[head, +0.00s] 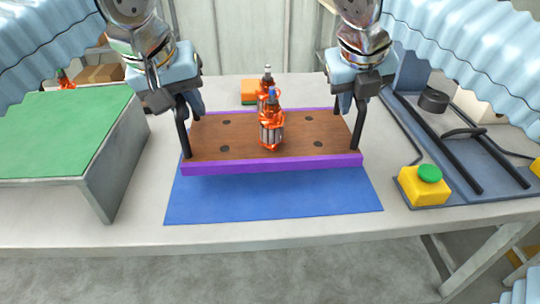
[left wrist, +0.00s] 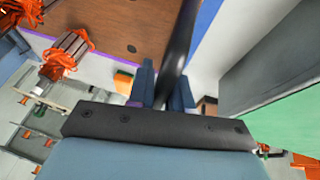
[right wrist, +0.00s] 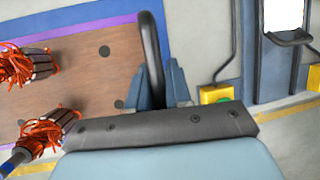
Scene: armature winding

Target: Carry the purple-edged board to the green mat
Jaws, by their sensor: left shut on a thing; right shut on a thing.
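The brown board (head: 220,145) with purple edges is level above the back part of a blue mat (head: 275,200) in the head view. I cannot tell how big any gap beneath it is. Two copper-wound armatures stand on it, a front one (head: 271,134) and a rear one (head: 263,100). My left gripper (head: 190,102) is shut on the black handle at the board's left end. My right gripper (head: 347,98) is shut on the black handle at its right end. The green mat (head: 60,130) lies on a raised grey stand at the left.
The stand's grey side wall (head: 118,165) rises between the board and the green mat. A yellow box with a green button (head: 425,185) and a dark-railed fixture (head: 440,130) are at the right. An orange-and-green block (head: 249,91) lies behind the board.

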